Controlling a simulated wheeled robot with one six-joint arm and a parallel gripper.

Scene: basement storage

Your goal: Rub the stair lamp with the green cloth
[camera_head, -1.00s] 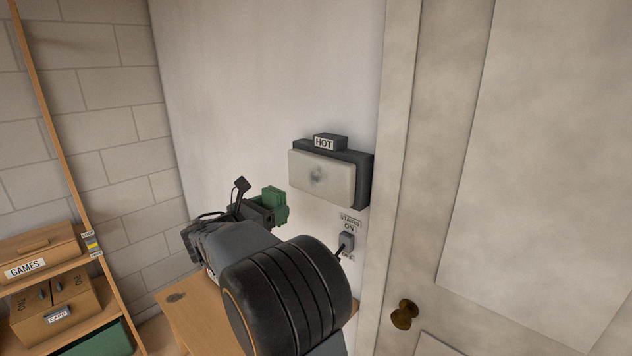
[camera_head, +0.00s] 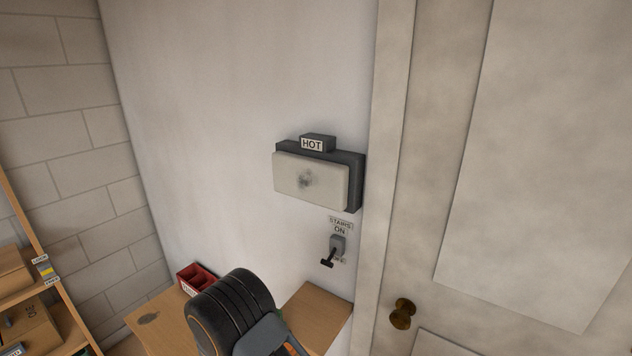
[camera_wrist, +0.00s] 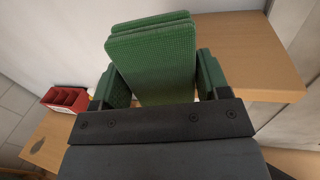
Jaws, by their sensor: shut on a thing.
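The stair lamp (camera_head: 325,181) is on the wall beside the door, a pale panel on a dark housing with a "HOT" label on top. A dark grey smudge (camera_head: 306,180) marks its face. Below it is a switch (camera_head: 336,246) marked "STAIRS", its lever pointing down towards "OFF". In the wrist view my gripper (camera_wrist: 158,82) is shut on the green cloth (camera_wrist: 150,62), a thick folded pad between green-faced fingers. In the head view my arm, low in the picture and below the lamp, hides the gripper and cloth. The cloth is apart from the lamp.
A wooden table (camera_head: 318,312) stands below the lamp, with a red divided box (camera_head: 190,274) near the wall; the box also shows in the wrist view (camera_wrist: 66,97). A shelf with boxes (camera_head: 22,325) is at left. A door with a brass knob (camera_head: 402,313) is at right.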

